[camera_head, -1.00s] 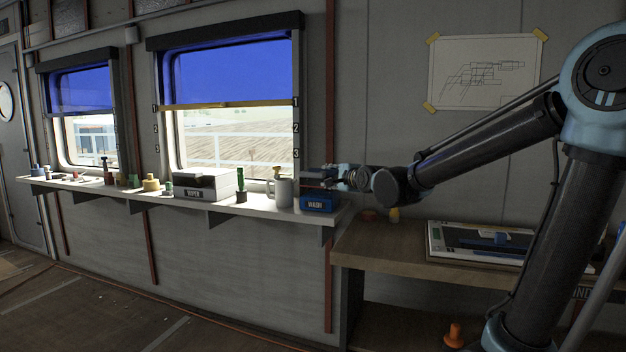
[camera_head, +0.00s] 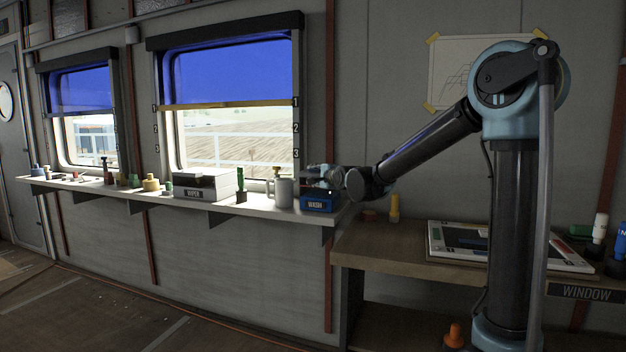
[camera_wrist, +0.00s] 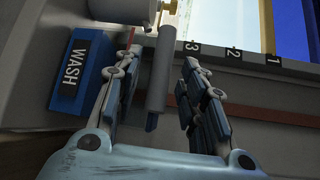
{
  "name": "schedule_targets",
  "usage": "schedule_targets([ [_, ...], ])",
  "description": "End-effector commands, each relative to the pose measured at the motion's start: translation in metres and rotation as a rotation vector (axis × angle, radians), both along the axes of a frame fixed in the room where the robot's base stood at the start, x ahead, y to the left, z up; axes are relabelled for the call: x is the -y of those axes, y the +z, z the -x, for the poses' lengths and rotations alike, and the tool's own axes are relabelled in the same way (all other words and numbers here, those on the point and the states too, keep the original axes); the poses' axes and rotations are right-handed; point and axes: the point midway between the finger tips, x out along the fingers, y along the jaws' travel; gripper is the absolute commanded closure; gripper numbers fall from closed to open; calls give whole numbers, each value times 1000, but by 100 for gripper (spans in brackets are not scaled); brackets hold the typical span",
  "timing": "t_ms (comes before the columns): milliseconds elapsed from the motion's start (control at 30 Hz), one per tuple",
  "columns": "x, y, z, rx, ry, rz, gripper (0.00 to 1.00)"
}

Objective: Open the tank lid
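The tank is a blue box labelled WASH (camera_head: 319,203), at the right end of the window shelf in the head view. Its front label also shows at the left of the wrist view (camera_wrist: 72,75). A grey bar with a dark blue end (camera_wrist: 158,75) stands just above it; I cannot tell whether it belongs to the lid. My gripper (camera_wrist: 162,57) is open, its fingers on either side of this bar, the left finger closer to it. In the head view my gripper (camera_head: 318,173) is just above the tank. The lid's hinge and any contact are hidden.
A grey mug (camera_head: 284,192) stands close left of the tank, with a yellow-topped thing behind it. The WIPER box (camera_head: 200,187) and small parts line the shelf (camera_head: 255,208). A lower bench (camera_head: 385,243) carries a framed panel at right.

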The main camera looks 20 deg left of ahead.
Motion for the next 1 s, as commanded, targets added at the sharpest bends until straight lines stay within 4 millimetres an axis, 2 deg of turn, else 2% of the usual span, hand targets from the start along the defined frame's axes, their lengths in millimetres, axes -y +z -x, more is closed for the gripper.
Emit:
schedule_targets([
  [233, -15, -3, -17, 0, 0, 0, 62],
  [633, -18, -4, -21, 0, 0, 0, 62],
  [667, -18, -4, -21, 0, 0, 0, 64],
  [800, -18, -4, -20, 0, 0, 0, 96],
  [833, -18, -4, -21, 0, 0, 0, 100],
  [1000, -18, -4, -20, -2, 0, 1, 100],
])
